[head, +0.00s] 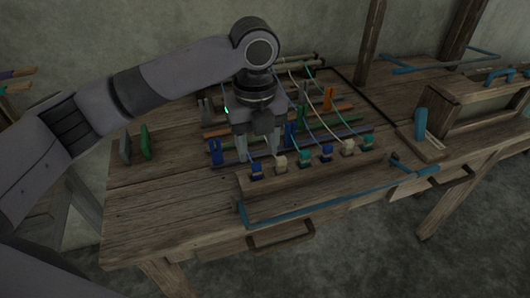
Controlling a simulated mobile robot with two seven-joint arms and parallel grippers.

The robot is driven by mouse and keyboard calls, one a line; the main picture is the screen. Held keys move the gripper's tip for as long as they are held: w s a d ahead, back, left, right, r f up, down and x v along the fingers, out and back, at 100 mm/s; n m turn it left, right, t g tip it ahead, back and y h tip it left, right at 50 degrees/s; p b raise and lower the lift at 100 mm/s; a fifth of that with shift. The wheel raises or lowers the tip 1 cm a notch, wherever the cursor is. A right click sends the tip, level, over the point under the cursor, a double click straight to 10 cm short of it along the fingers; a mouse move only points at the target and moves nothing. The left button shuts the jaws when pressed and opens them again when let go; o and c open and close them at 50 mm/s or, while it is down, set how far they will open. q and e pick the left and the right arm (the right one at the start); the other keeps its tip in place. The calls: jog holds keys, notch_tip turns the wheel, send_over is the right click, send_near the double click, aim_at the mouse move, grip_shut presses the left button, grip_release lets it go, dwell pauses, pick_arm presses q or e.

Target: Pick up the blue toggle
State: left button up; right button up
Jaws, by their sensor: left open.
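Several small toggles stand in a row along the front rail of the loom board. A dark blue toggle (256,170) is at the left end and another dark blue one (326,153) is further right, with beige and teal ones among them. I cannot tell which blue one the task names. My left gripper (258,151) points down over the board, just behind the left end of the row, with its fingers apart. I see nothing held between them. It hides part of the board behind it. My right gripper is not in view.
Blue upright pegs (215,151) and orange ones (329,98) stand on the coloured bars behind the row. Pale and teal cords (322,113) cross the board. Green and grey pieces (145,142) stand at left. A wooden box frame (480,108) is at right. The table's front left (160,205) is bare.

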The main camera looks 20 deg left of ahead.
aim_at(256, 164)
pick_arm(q)
jog(key=shift+w+a, duration=0.1)
jog(key=shift+w, duration=0.35)
jog(key=shift+w+f, duration=0.2)
jog(key=f, duration=0.5)
jog(key=shift+s+a+f+b, duration=0.15)
jog(key=shift+a+f+b, duration=0.05)
jog(key=shift+a+b, duration=0.1)
jog(key=shift+f, duration=0.55)
jog(key=shift+c, duration=1.2)
grip_shut()
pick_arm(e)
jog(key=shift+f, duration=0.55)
